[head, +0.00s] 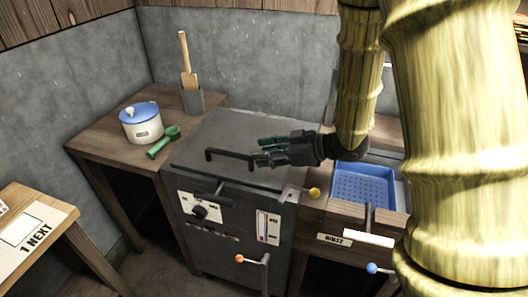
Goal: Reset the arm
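My arm comes in from the right, with thick bamboo-like links filling much of that side. My gripper (258,151) is dark with greenish parts and points left, above the top of the grey machine (225,135). Its two fingers appear apart, with nothing seen between them. It looks close to the black handle (229,153) on the machine's lid; I cannot tell whether they touch.
A blue perforated tray (363,185) sits right, above a RINSE label. Levers with yellow (314,192), orange (239,258) and blue (372,268) knobs protrude frontward.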

